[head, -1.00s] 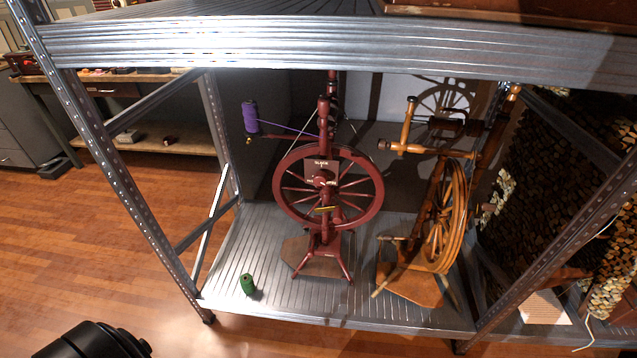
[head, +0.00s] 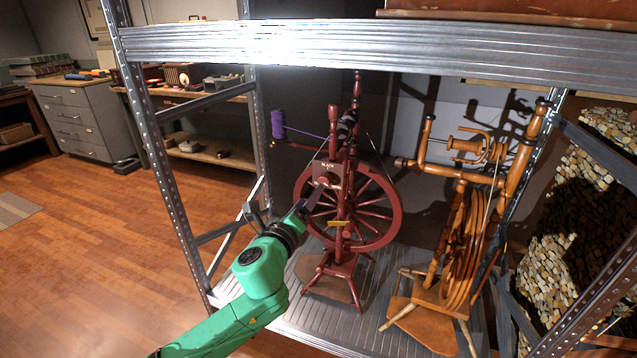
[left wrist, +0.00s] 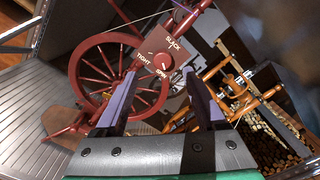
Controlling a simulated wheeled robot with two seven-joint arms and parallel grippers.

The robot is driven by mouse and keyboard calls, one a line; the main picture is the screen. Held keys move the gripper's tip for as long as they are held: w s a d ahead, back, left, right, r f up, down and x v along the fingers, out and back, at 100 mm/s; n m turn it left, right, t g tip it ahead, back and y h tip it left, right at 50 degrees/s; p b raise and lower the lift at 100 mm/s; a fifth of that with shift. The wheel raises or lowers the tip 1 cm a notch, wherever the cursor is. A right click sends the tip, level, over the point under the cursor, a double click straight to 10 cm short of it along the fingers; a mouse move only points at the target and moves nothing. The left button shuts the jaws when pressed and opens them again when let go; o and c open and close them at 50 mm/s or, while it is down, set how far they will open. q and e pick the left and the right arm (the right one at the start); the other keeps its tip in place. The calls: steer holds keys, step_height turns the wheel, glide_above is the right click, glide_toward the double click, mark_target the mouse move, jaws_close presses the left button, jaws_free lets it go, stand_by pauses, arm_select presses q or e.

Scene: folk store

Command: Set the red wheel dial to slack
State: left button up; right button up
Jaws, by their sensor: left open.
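The red spinning wheel (head: 390,232) stands upright on the metal shelf. Its red dial (head: 325,181) sits on a small dark plate in front of the wheel; in the left wrist view the dial (left wrist: 163,61) is a round red knob. The plate (left wrist: 181,55) carries the words SLACK at the top, TIGHT at the lower left and what looks like SPIN at the lower right. I cannot tell which word the dial points to. My left gripper (head: 306,211) is open just in front of and below the dial. Its two fingers (left wrist: 160,80) are apart, with nothing gripped. My right gripper is out of view.
A brown wooden spinning wheel (head: 470,240) stands to the right on the same shelf. A purple spool (head: 278,125) sits at the red wheel's upper left. The upper shelf edge (head: 350,45) runs above, and a metal post (head: 165,150) rises at the left.

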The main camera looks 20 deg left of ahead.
mark_target(322, 182)
arm_select(q)
steer(key=w, duration=0.6)
steer(key=w+d, duration=0.1)
steer(key=w, duration=0.2)
steer(key=shift+w, duration=0.1)
jaws_close()
